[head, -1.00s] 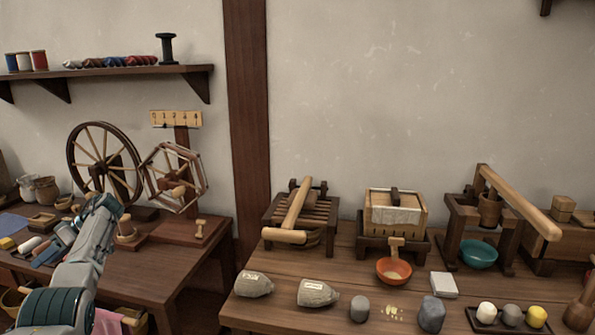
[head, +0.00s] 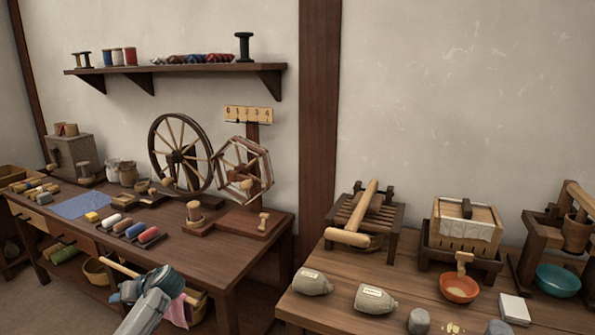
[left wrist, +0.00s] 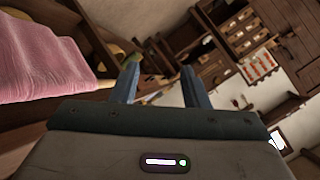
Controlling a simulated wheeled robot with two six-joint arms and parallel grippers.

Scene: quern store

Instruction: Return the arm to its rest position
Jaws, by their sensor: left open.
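My left gripper (left wrist: 160,84) is open in the left wrist view, with two blue-grey fingers apart and nothing between them. In the head view my left arm comes up from the bottom edge, and its gripper (head: 122,293) is low in front of the left table (head: 215,262). A pink cloth (left wrist: 40,62) fills the left of the left wrist view. In the head view the pink cloth (head: 178,312) hangs beside my arm. My right gripper is in neither view.
The left table holds a spinning wheel (head: 180,155), a hexagonal reel (head: 243,170), a blue cloth (head: 82,206) and several coloured rolls. Baskets (head: 97,270) sit below it. The right table (head: 318,310) holds two grey sacks, a wooden press and an orange bowl (head: 459,288).

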